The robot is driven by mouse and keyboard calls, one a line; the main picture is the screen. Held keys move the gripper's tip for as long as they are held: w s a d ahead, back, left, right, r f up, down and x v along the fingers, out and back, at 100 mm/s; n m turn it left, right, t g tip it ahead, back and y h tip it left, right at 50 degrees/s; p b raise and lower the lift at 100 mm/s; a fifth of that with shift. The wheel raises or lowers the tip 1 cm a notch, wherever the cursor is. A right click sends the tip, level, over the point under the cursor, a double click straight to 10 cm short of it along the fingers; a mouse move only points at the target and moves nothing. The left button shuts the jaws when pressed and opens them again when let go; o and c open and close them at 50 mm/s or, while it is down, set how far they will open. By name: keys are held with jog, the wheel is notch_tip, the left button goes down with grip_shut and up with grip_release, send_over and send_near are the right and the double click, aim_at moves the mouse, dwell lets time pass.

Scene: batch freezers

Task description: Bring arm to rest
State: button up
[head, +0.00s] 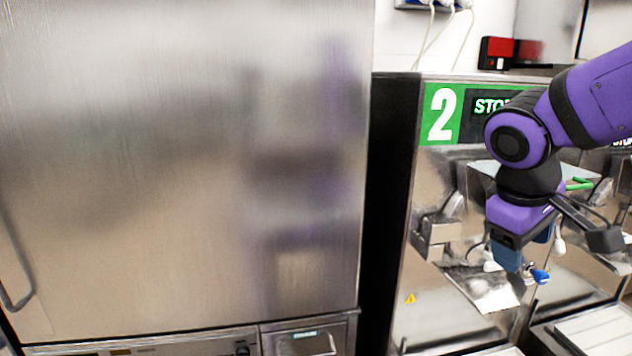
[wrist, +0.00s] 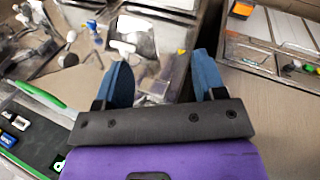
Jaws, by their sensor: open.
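My purple and black arm (head: 590,98) reaches in from the right edge of the head view and bends downward at the elbow. My gripper (head: 510,262) points down in front of the machine marked 2. In the wrist view my gripper (wrist: 161,78) shows two blue fingers spread apart, with nothing between them. The gripper is open and empty.
A large steel cabinet (head: 180,170) fills the left of the head view. The batch freezer marked 2 (head: 415,300) stands behind my gripper. A red and black box (head: 497,53) sits at the back. Trays (head: 590,330) lie at lower right.

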jog(key=s+d+r+m+t+y, duration=0.1)
jog(key=s+r+m+t+y, duration=0.2)
jog(key=s, duration=0.6)
jog(key=shift+s+r+m+y, duration=0.4)
jog(key=shift+r+m, duration=0.2)
jog(key=shift+m, duration=0.4)
